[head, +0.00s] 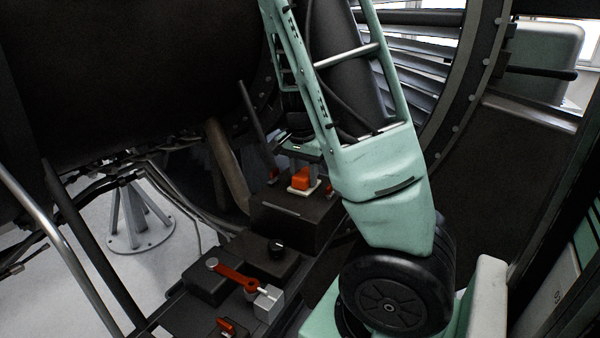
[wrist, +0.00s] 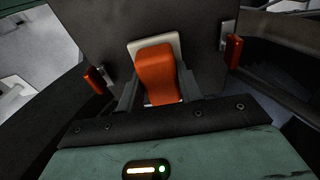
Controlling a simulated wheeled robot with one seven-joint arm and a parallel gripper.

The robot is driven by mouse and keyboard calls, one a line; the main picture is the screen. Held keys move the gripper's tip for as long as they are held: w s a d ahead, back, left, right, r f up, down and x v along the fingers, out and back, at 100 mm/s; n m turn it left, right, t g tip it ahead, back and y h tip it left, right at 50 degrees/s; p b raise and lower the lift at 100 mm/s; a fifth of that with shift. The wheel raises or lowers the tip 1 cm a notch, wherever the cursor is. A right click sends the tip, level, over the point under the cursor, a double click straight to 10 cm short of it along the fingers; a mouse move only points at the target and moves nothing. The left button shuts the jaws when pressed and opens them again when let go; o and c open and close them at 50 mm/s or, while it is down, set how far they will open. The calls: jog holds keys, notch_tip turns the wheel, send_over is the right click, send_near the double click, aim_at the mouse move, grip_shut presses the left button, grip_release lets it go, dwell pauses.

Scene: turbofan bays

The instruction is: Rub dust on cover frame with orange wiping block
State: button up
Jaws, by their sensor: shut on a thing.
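The orange wiping block (head: 301,179) has a pale pad at its lower end and is at the dark box in the middle of the head view. In the wrist view the orange block (wrist: 157,78) is between the two dark fingers of my gripper (wrist: 158,92), which is shut on it. The pale pad lies against or just over a dark flat panel (wrist: 105,42), which may be the cover frame; I cannot tell whether they touch. I cannot make out dust on it.
Orange latches flank the panel at left (wrist: 95,80) and right (wrist: 234,51). A dark bench carries a red-orange handle (head: 232,276), a black knob (head: 277,246) and a metal block (head: 267,303). A large dark engine casing (head: 130,80) overhangs the left.

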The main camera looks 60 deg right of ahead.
jog(key=shift+s+d, duration=0.1)
jog(key=shift+s, duration=1.85)
jog(key=shift+p, duration=0.4)
jog(key=shift+w, duration=0.1)
jog(key=shift+w+r+p, duration=0.1)
jog(key=shift+w+p, duration=0.2)
jog(key=shift+w, duration=1.55)
jog(key=shift+w+a+f+p, duration=0.1)
jog(key=shift+w+a+p, duration=0.05)
jog(key=shift+w, duration=0.9)
jog(key=shift+w+a+f+p, duration=0.1)
jog(key=shift+w+a+p, duration=0.05)
jog(key=shift+w, duration=0.9)
notch_tip(320, 180, up, 6)
jog(key=p, duration=0.5)
jog(key=shift+p, duration=0.4)
